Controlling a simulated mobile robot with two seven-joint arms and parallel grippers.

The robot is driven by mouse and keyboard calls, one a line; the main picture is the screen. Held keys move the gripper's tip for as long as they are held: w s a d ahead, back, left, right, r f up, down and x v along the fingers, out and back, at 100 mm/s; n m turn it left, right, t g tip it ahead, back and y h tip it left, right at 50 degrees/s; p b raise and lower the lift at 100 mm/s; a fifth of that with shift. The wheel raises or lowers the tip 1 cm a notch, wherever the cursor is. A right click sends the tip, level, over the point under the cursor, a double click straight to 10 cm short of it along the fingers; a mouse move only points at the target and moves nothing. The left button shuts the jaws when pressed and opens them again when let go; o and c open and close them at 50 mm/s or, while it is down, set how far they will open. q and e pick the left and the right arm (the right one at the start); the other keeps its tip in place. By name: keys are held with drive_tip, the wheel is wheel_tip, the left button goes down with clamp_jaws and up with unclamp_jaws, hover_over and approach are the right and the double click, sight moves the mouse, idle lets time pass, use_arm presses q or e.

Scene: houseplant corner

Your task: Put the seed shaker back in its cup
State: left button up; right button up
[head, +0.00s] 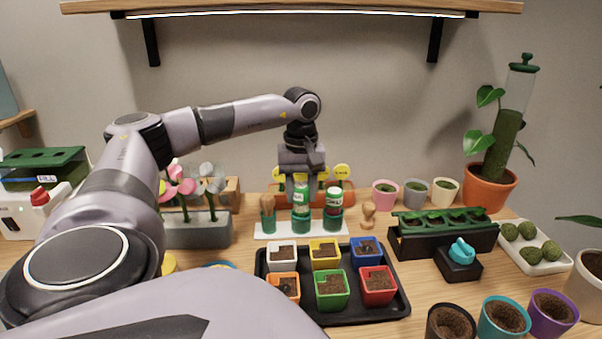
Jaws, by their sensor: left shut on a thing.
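My left gripper (301,191) points down over the white rack (258,231) and is shut on a seed shaker (301,197) with a pale label and green parts. The shaker is upright over the middle green cup (301,222). Its lower end meets the cup's rim in the picture; I cannot tell how far inside it is. The right green cup (333,223) holds another shaker (333,199) with a green top. The left green cup (268,225) holds a wooden-handled tool (267,206). My right gripper is not in view.
A black tray (327,313) with several coloured seedling pots lies in front of the rack. A grey planter (205,232) with flowers stands to the left. A small wooden tool (368,215) and a black planter (444,240) stand to the right.

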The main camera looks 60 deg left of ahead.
use_arm(q)
drive_tip(key=shift+f, duration=0.45)
idle(0.3)
drive_tip(key=o, duration=1.6)
drive_tip(key=shift+c, duration=0.2)
drive_tip(key=shift+r, duration=0.15)
wheel_tip(320, 180, up, 7)
drive_tip(key=p, duration=0.6)
